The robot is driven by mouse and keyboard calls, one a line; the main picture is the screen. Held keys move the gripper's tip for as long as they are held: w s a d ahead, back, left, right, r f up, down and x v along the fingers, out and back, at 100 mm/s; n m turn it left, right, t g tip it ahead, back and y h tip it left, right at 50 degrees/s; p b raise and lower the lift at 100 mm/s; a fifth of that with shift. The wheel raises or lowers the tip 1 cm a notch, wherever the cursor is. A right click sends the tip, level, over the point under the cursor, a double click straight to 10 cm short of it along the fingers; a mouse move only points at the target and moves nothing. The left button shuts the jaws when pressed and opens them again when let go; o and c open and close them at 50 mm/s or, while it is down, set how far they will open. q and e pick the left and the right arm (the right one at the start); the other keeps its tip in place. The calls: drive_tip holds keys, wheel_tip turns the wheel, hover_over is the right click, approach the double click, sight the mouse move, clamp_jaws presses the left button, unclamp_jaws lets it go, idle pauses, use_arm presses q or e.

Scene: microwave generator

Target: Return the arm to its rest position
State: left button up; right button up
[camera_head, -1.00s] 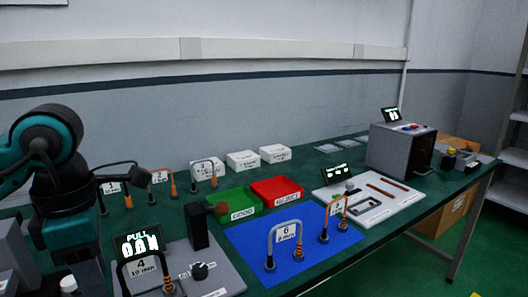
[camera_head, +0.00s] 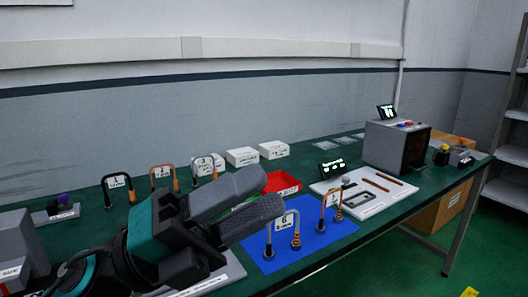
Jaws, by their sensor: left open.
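My left arm (camera_head: 150,245) reaches in from the lower left. Its dark grey left gripper (camera_head: 262,192) points right and slightly up over the table, with its two fingers apart and nothing seen between them. The gripper hides most of the green tray and the test fixture with its pull display. My right gripper is not in view.
The green table (camera_head: 330,255) holds a blue mat (camera_head: 315,238) with numbered U-shaped pieces near the fingertips. A red tray (camera_head: 283,187) stands behind them. Further right are a white board (camera_head: 390,205) and a grey machine (camera_head: 385,145). Several U-shaped pieces (camera_head: 118,187) stand behind the arm.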

use_arm(q)
drive_tip(key=w+a+f+n+t+y, duration=0.55)
drive_tip(key=a+n+t+y, duration=0.35)
drive_tip(key=n, duration=0.5)
drive_tip(key=w+a+f+n+t+y, duration=0.4)
drive_tip(key=f+n+t+y, duration=0.25)
drive_tip(key=n+y, duration=0.55)
drive_tip(key=s+a+f+n+g+y, duration=0.1)
drive_tip(key=s+a+f+n+g, duration=0.25)
drive_tip(key=f, duration=0.55)
drive_tip(key=s+a+f+n+g+y, duration=0.2)
drive_tip(key=s+f+n+g, duration=0.3)
drive_tip(key=f, duration=0.4)
drive_tip(key=s+f+n+g+h, duration=0.1)
drive_tip(key=s+f+n+g, duration=0.1)
drive_tip(key=s+f+g, duration=0.8)
drive_tip(key=w+d+f+m+t+h+p, duration=0.1)
drive_tip(key=w+f+t, duration=0.4)
drive_tip(key=t, duration=0.5)
drive_tip(key=shift+d+f+h, duration=0.3)
drive_tip(key=shift+d+f, duration=0.1)
drive_tip(key=shift+d, duration=0.3)
